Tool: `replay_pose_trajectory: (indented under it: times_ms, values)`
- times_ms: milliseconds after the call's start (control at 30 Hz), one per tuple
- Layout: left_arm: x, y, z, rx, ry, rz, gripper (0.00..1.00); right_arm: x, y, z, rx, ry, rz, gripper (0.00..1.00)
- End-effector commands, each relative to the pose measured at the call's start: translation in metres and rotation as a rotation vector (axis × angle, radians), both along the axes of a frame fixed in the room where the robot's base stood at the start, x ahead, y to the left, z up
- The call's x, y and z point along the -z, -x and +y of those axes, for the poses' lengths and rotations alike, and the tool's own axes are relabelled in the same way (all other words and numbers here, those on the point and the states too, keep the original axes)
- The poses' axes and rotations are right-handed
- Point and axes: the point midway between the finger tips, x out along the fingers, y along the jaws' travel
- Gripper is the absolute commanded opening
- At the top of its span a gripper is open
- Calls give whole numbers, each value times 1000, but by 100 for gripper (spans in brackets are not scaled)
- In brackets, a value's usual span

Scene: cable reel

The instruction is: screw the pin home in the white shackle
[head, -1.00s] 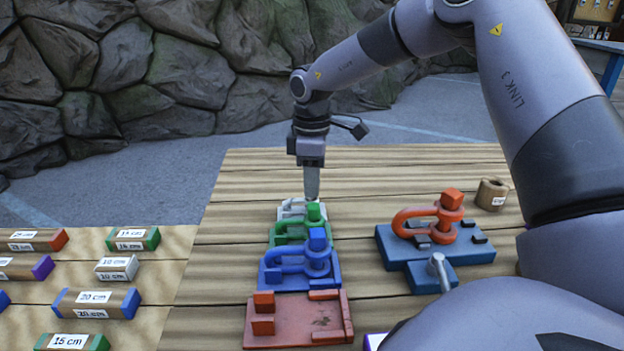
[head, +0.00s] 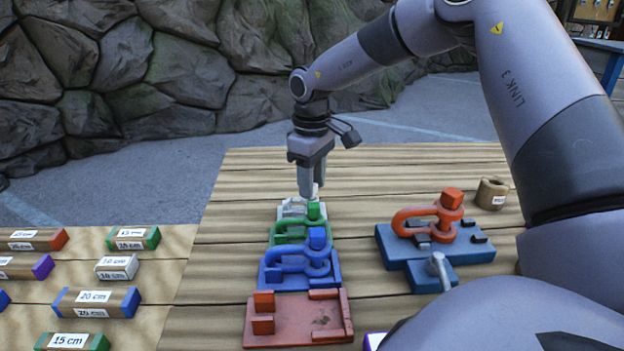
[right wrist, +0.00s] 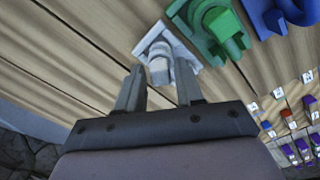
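The white shackle (head: 288,210) sits on its pale base at the far end of the row, mostly hidden behind the green shackle in the head view. In the right wrist view the pale square pin head (right wrist: 158,72) stands on the white shackle (right wrist: 180,50). My right gripper (head: 312,194) points down over it; in the right wrist view its fingertips (right wrist: 159,72) are apart, one each side of the pin head, with a gap on both sides. Whether the pin is fully seated cannot be told. My left gripper is not in view.
The green shackle (head: 290,229) and blue shackle (head: 290,262) stand nearer in the row, before an empty red base (head: 285,330). An orange shackle (head: 408,220) sits on a blue fixture (head: 400,252) to the right. A brown cylinder (head: 491,194) stands behind it.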

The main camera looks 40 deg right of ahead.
Motion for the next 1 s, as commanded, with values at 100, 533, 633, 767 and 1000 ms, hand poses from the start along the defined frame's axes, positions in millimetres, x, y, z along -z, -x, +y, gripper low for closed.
replay_pose_trajectory:
  times_ms: [100, 533, 633, 767, 1000]
  values:
    - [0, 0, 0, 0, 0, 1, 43, 0, 0, 0, -1, 0, 0, 45]
    - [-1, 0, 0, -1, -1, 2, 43, -3, 0, 0, -2, 0, 0, 45]
    - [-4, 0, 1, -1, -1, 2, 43, -9, 0, 0, -2, 0, -1, 45]
    - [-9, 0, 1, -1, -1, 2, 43, -20, 0, 0, -2, -1, -2, 45]
    - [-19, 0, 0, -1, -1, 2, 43, -39, 0, 0, -2, 0, -1, 45]
